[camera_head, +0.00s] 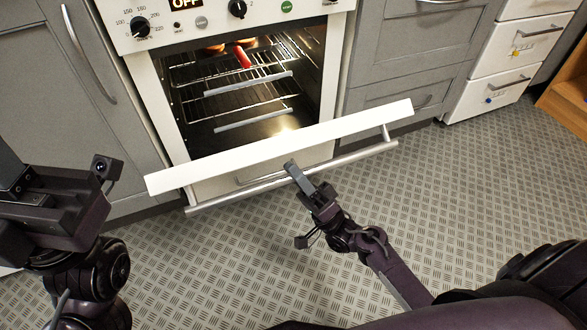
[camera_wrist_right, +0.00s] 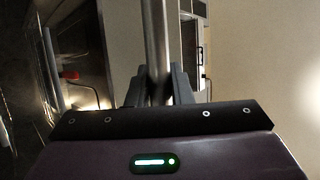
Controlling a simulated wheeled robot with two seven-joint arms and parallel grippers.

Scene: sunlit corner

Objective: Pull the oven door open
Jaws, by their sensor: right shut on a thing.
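The oven (camera_head: 240,90) stands ahead with its white door (camera_head: 220,162) partly open, tilted out and down from the top. The long metal door handle (camera_head: 350,158) runs along the outer side of the door. My right gripper (camera_head: 292,170) is shut on the handle near its middle. In the right wrist view the handle (camera_wrist_right: 156,40) runs between the two fingers (camera_wrist_right: 160,88). My left gripper (camera_head: 15,185) is at the left edge, apart from the oven; its fingers are not clear.
Inside the lit oven are wire racks (camera_head: 245,70) and a red item (camera_head: 243,57). Grey cabinets (camera_head: 60,90) flank the oven, and white drawers (camera_head: 495,85) stand at the right. The patterned floor (camera_head: 460,180) in front is clear apart from my arms.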

